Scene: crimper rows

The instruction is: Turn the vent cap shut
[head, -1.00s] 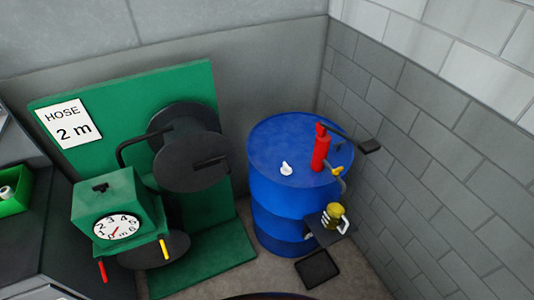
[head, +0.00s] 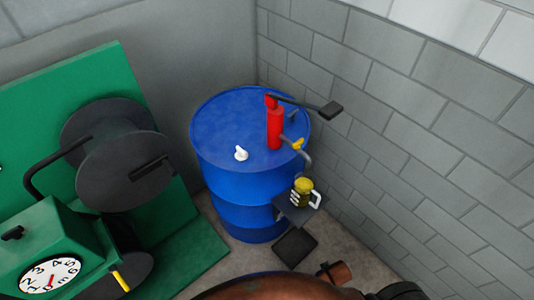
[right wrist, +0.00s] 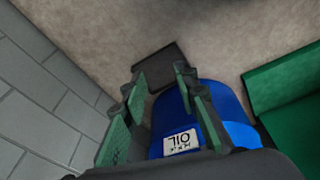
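The vent cap (head: 241,153), a small white winged knob, stands on the top of the blue drum (head: 240,185), left of the red hand pump (head: 275,128). Its exact angle is hard to read at this size. My right gripper (right wrist: 160,78) shows in the right wrist view with its green fingers apart and nothing between them. Beyond the fingers is the side of the blue drum (right wrist: 228,98) with an upside-down white OIL label. The cap is not visible in that view. My left gripper is not in view.
The pump's dark handle (head: 330,110) sticks out to the right. A yellow jug (head: 302,191) stands on a small dark shelf at the drum's side. A black tray (head: 295,245) lies on the floor. A green hose reel stand (head: 90,75) is left; a block wall is right.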

